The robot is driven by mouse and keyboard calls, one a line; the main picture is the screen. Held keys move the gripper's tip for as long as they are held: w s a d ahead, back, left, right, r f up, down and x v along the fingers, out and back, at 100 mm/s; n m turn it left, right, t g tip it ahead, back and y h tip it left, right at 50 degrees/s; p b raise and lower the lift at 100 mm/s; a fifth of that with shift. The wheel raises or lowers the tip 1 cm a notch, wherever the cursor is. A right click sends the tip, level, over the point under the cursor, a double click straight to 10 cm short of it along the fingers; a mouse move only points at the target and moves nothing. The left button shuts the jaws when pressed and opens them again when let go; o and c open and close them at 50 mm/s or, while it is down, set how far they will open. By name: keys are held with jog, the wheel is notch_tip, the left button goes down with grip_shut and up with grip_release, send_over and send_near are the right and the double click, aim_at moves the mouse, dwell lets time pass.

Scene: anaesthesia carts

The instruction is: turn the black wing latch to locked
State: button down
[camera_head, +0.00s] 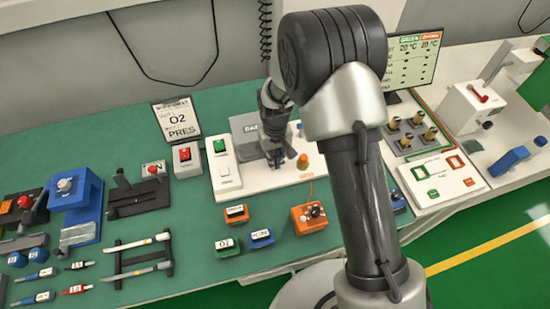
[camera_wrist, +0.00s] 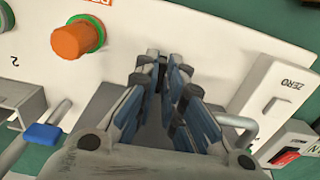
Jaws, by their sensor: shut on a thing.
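My gripper (camera_head: 275,158) reaches down to the white panel (camera_head: 288,177) in front of a grey upright plate. In the wrist view, the gripper (camera_wrist: 163,66) has its blue-grey fingers close together, with their dark tips low at the panel. They are shut on the black wing latch, which the fingers hide almost wholly. Its angle cannot be made out. An orange knob (camera_wrist: 77,40) on a green collar stands on the same panel, apart from the fingers; it also shows in the head view (camera_head: 302,145).
A white ZERO switch box (camera_wrist: 275,100) stands beside the gripper in the wrist view. An orange box (camera_head: 309,219) and small labelled blocks lie in front of the panel. A monitor (camera_head: 415,57) and several brass valves are at the right. My arm hides part of the bench.

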jog(key=c, duration=2)
grip_release()
notch_tip(320, 180, up, 12)
